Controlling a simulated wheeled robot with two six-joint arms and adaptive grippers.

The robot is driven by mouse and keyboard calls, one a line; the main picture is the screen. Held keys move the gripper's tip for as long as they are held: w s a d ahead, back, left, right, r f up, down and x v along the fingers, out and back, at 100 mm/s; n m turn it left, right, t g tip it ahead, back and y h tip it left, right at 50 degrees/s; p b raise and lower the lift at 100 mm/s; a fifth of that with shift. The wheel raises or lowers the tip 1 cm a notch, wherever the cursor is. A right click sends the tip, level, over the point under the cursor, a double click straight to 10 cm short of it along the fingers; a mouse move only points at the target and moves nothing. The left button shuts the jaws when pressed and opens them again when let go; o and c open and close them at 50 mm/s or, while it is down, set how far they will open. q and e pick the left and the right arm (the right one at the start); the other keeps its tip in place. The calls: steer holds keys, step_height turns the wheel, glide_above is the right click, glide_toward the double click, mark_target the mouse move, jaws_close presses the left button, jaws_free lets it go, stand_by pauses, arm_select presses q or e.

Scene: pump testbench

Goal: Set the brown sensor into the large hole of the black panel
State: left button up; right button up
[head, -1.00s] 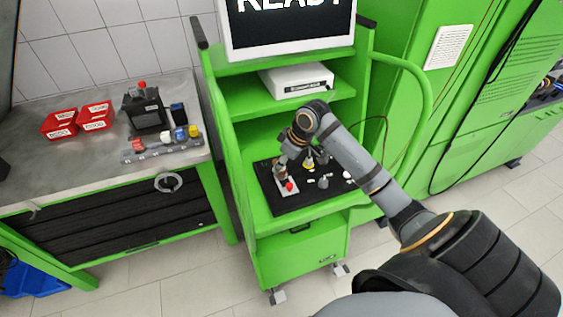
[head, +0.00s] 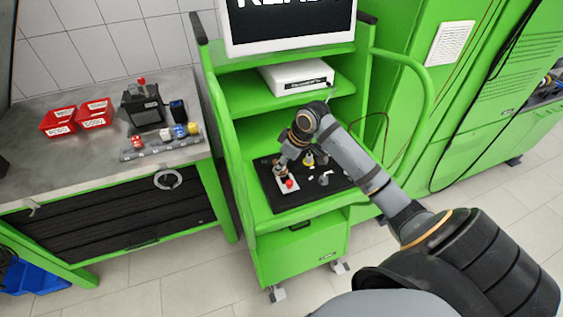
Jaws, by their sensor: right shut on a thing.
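The black panel (head: 302,200) lies on the middle shelf of the green cart. My right gripper (head: 282,160) reaches in from the right and points down over the panel's left part. It is shut on a small brownish thing, which looks like the brown sensor (head: 278,163); the fingers partly cover it. A white plate with a red button (head: 289,184) is on the panel just in front of it. The large hole cannot be made out at this size. My left gripper is out of view.
A white box (head: 297,77) sits on the shelf above. The grey bench (head: 60,170) at left holds red bins (head: 77,120).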

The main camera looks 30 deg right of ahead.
steer(key=shift+f, duration=0.3)
steer(key=o, duration=1.1)
steer(key=o, duration=0.4)
steer(key=shift+o, duration=0.2)
step_height(320, 180, up, 8)
steer(key=p, duration=0.8)
steer(key=shift+r+p, duration=0.1)
steer(key=shift+p, duration=0.3)
